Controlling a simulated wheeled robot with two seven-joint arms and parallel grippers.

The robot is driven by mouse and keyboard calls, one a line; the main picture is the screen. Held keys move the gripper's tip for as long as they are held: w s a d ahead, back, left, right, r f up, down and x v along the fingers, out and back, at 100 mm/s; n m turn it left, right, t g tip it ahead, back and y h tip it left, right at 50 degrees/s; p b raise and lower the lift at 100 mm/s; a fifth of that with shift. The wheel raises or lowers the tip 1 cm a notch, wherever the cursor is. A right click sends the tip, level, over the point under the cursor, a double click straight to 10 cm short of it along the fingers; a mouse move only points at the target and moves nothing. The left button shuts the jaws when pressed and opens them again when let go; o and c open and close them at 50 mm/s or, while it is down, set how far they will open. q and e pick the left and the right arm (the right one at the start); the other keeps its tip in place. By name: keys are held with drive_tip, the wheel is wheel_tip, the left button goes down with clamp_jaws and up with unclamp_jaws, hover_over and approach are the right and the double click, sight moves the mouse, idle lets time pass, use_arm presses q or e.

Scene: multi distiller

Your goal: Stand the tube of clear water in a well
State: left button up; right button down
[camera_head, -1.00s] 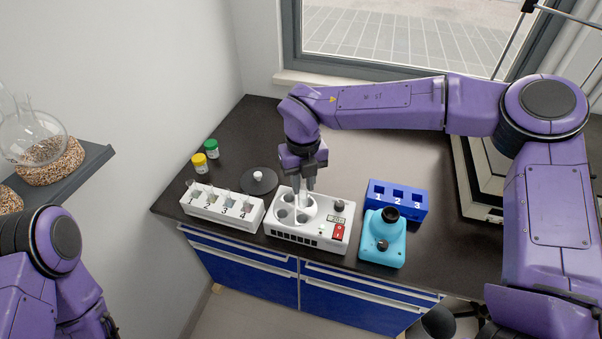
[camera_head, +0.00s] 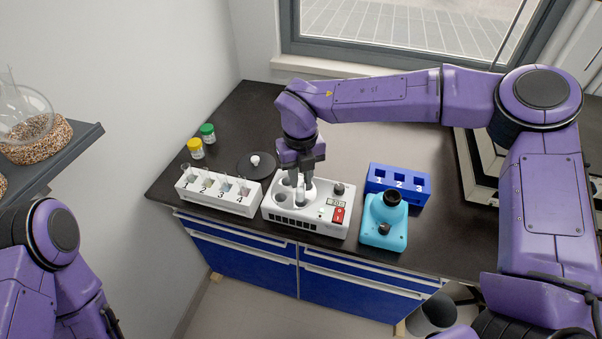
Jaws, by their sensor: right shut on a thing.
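My right gripper (camera_head: 302,176) points down over the white multi-well machine (camera_head: 308,227), low among its round wells. It is shut on a tube (camera_head: 300,190), of which only a small pale part shows between and below the fingers. I cannot tell whether the tube's foot is inside a well. The machine has a small display, a red switch and a dark knob on its right side. My left arm is at the lower left, and its gripper is out of the picture.
A white rack (camera_head: 216,203) numbered 1 to 4 holds several tubes, left of the machine. A black lid (camera_head: 256,166) lies behind. A blue rack (camera_head: 399,182) and a turquoise device (camera_head: 384,221) stand right. Yellow-capped (camera_head: 195,148) and green-capped (camera_head: 208,133) jars stand back left.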

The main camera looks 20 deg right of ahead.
sight(301, 187)
drive_tip(key=shift+f, duration=0.1)
drive_tip(key=shift+f+b, duration=1.35)
drive_tip(key=shift+f, duration=0.9)
drive_tip(key=c, duration=0.9)
unclamp_jaws()
drive_tip(key=shift+o, duration=0.2)
drive_tip(key=shift+r, duration=0.1)
wheel_tip(301, 187, up, 7)
drive_tip(key=p, duration=0.6)
